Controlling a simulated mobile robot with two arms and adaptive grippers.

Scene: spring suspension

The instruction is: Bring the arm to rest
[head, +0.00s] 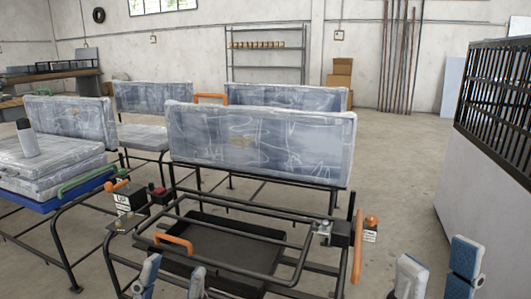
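My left gripper (172,279) is at the bottom edge, left of centre. Its two blue-and-white fingers are spread, with nothing seen between them. My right gripper (437,275) is at the bottom right, its fingers also spread and empty. Ahead stands a black tubular seat frame (235,213) with a plastic-wrapped backrest (260,145) and a dark tray (215,247) low inside. An orange-handled lever (357,250) hangs roughly upright at its right side, left of my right gripper and apart from it. Which part the task calls the arm, I cannot tell.
An orange loop handle (174,240) is at the frame's front left. Orange knobs sit at left (118,185) and right (371,221). Wrapped cushions (50,165) and a bottle (27,140) are at left. A grey cabinet (475,200) stands right. Floor beyond the right side is clear.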

